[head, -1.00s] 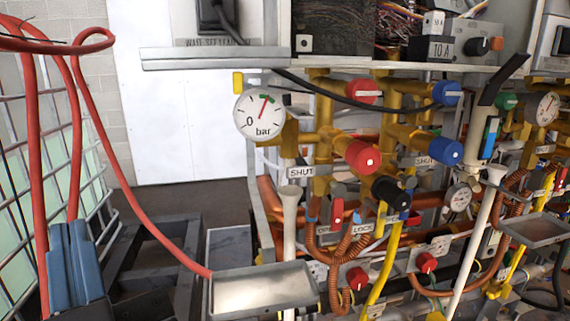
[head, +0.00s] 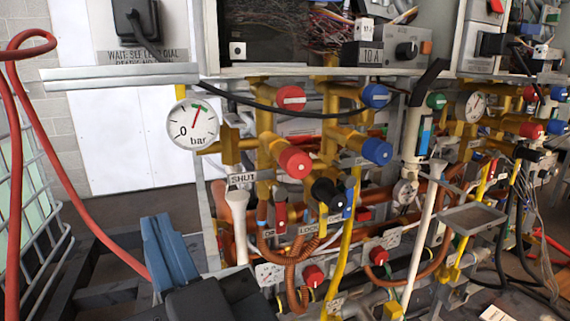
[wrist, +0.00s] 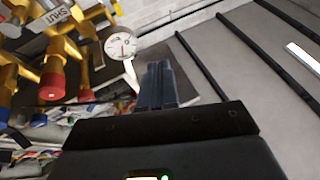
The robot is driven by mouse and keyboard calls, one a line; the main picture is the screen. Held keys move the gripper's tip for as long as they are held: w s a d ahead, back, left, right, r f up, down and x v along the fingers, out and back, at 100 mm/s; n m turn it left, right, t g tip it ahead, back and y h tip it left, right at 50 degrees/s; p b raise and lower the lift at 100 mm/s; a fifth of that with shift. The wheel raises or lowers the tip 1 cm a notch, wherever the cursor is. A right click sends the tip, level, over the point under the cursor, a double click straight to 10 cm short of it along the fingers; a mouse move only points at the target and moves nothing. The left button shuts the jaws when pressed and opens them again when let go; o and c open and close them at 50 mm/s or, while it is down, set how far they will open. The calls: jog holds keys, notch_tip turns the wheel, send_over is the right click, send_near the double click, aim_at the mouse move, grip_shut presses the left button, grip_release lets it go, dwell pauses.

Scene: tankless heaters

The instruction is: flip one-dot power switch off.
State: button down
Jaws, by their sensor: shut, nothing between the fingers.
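A small white plate with one black dot (head: 238,50) sits at the lower left of the open wiring cabinet. A grey box with a black knob (head: 405,51) stands right of it, with a small marked white tag (head: 364,30) whose dots I cannot count surely. I cannot tell which switch is the one-dot power switch. My gripper (head: 160,222) has blue fingers pressed together, empty, low at the left front of the pipework. In the wrist view my gripper (wrist: 158,68) points toward the pressure gauge (wrist: 120,45), apart from it.
The gauge (head: 192,124) hangs left of yellow pipes with red valve knobs (head: 295,162) and blue ones (head: 377,151). A red hose (head: 85,215) loops at the left beside a wire cage (head: 45,215). A grey shelf edge (head: 120,76) juts out above. Open space lies before the white doors.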

jog(key=s+d+f+m+h+p, duration=0.1)
jog(key=s+d+f+h, duration=0.2)
jog(key=d+f, duration=0.65)
jog(key=s+d+f+m+h+p, duration=0.1)
jog(key=s+d+f+h, duration=0.3)
jog(key=d+f, duration=0.5)
jog(key=s+d+f+m+g+h, duration=0.1)
jog(key=s+d+m+h, duration=0.1)
jog(key=s+d, duration=0.4)
jog(key=s+d+f+m+g+h+p, duration=0.1)
jog(key=s+d+h, duration=0.3)
jog(key=s, duration=1)
jog(key=d+m+g, duration=0.1)
jog(key=d, duration=0.2)
jog(key=shift+d+f+m, duration=0.2)
jog(key=shift+f+m, duration=0.1)
jog(key=shift+f, duration=0.1)
jog(key=shift+s, duration=0.1)
